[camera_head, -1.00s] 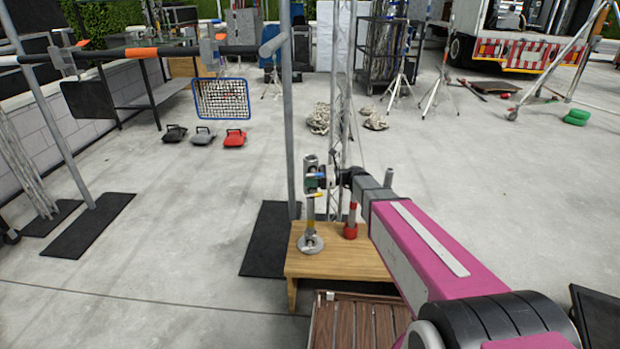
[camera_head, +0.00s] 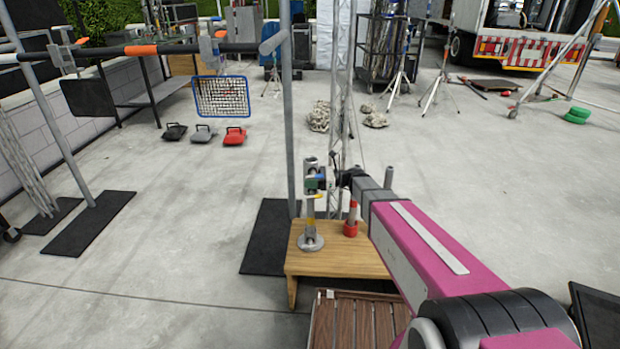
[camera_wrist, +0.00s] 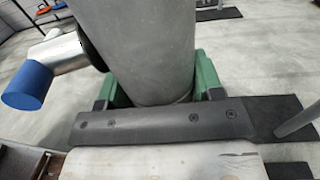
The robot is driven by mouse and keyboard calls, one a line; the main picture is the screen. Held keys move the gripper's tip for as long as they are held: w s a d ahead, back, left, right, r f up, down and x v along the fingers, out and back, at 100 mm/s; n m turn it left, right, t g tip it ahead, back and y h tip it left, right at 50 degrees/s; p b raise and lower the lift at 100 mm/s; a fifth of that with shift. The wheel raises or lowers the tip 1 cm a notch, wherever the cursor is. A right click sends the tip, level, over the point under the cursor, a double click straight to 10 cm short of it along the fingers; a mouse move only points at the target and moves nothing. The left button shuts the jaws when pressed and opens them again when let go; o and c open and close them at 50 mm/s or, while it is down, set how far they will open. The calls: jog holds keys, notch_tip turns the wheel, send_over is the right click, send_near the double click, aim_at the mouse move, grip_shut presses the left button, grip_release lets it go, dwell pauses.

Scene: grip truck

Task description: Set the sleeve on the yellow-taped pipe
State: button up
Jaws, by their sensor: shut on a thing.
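The grey sleeve (camera_wrist: 150,45) is a thick tube with a metal side stub ending in a blue cap (camera_wrist: 28,85). My gripper (camera_wrist: 155,90) is shut on it, green pads on both sides. In the head view my gripper (camera_head: 315,183) is directly above the yellow-taped pipe (camera_head: 311,225), and the sleeve's top (camera_head: 309,162) sticks up above the jaws. The pipe stands upright on a round grey foot on the wooden bench (camera_head: 345,266). The sleeve and pipe line up in this view; whether the sleeve is around the pipe's top I cannot tell.
A red-taped pipe (camera_head: 352,212) with a red foot stands on the bench, just right of the yellow-taped one. A grey upright post (camera_head: 288,120) and a lattice truss rise close behind. A slatted wooden crate (camera_head: 355,325) lies in front.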

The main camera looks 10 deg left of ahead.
aim_at(310, 193)
jog(key=shift+f, duration=1.6)
dwell(0.3)
jog(key=shift+f, duration=1.95)
jog(key=shift+f, duration=0.35)
jog(key=o, duration=1.4)
jog(key=shift+f, duration=0.1)
jog(key=shift+w+d, duration=0.25)
jog(key=shift+d, duration=1.65)
jog(key=shift+w+d, duration=0.2)
jog(key=shift+d, duration=1.65)
